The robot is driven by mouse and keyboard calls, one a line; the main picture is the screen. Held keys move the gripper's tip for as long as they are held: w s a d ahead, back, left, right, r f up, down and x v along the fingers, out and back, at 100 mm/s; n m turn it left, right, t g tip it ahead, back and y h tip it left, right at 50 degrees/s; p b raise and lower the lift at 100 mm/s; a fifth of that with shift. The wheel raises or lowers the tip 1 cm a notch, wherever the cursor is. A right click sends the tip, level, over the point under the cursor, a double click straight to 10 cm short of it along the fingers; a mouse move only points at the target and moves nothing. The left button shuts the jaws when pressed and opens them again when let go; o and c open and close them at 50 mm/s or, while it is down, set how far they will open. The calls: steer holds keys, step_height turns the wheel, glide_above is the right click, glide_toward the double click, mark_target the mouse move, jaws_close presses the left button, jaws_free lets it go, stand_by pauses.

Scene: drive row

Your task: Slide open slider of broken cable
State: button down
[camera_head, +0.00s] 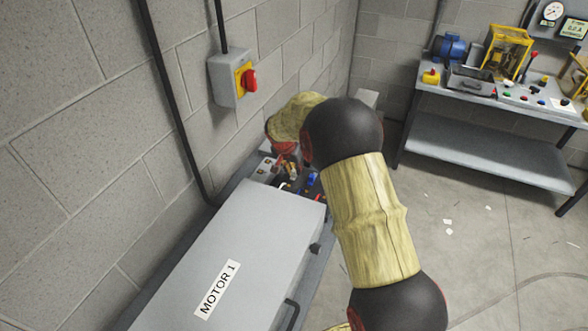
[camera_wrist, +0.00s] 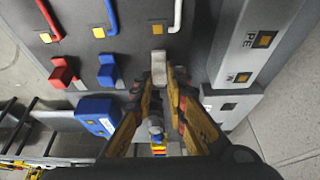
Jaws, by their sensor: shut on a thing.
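In the wrist view a row of sliders sits on the grey panel: a red slider (camera_wrist: 63,70), a blue slider (camera_wrist: 108,70) and a white slider (camera_wrist: 158,61). A red cable (camera_wrist: 47,18), a blue cable (camera_wrist: 111,16) and a white cable (camera_wrist: 176,16) run above them. My gripper (camera_wrist: 159,77) is shut on the white slider, with one yellow-black finger on each side. Its lower part is hidden between the fingers. Which cable is broken cannot be told. In the head view my arm hides the gripper and most of the panel.
A grey cabinet marked MOTOR 1 (camera_head: 245,245) stands in front of the panel. A switch box with a red knob (camera_head: 228,78) is on the wall at the left. A workbench (camera_head: 480,160) with devices stands back right. The floor between is open.

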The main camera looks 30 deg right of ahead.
steer(key=shift+w+d+r, duration=0.1)
steer(key=shift+w+d, duration=0.65)
steer(key=shift+d, duration=0.15)
steer(key=c, duration=1.8)
jaws_free()
steer(key=shift+o, duration=0.2)
steer(key=v, duration=1.1)
steer(key=shift+r, duration=0.4)
